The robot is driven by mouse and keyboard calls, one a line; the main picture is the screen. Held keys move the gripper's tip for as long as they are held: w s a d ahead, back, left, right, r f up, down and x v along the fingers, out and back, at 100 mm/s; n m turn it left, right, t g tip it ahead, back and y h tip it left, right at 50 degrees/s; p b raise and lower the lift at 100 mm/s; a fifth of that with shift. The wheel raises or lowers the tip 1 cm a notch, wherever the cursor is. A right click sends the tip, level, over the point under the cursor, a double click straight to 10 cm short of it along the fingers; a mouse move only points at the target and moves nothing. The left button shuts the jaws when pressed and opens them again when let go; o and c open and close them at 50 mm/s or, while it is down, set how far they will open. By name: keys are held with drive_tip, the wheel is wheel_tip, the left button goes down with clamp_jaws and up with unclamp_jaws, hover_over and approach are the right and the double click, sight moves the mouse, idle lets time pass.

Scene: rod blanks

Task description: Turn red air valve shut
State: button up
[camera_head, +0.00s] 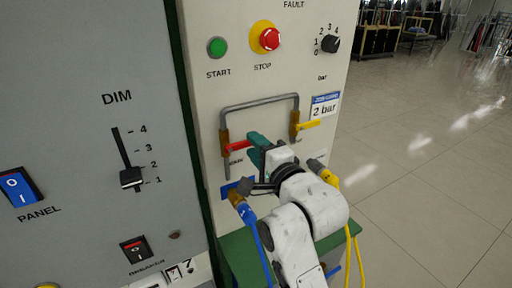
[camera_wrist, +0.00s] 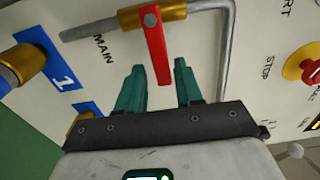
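The red air valve handle (camera_head: 238,146) sits on a brass valve body on the left leg of a grey pipe, on the white panel. In the head view it points right, across the upright pipe. In the wrist view the red handle (camera_wrist: 155,50) hangs from the brass body (camera_wrist: 150,15), its free end towards my fingers.
A yellow valve handle (camera_head: 308,125) is on the pipe's right leg, beside a "2 bar" label (camera_head: 325,105). A red stop button (camera_head: 270,39), green start button (camera_head: 217,47) and knob (camera_head: 331,43) sit above. Blue hose (camera_head: 251,222) and yellow hose (camera_head: 349,255) hang near my arm.

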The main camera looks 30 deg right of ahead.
drive_tip(key=shift+o, duration=0.6)
drive_tip(key=shift+r, duration=0.1)
drive_tip(key=s+b, duration=0.1)
drive_tip(key=s, duration=0.9)
drive_tip(key=shift+s+b, duration=0.4)
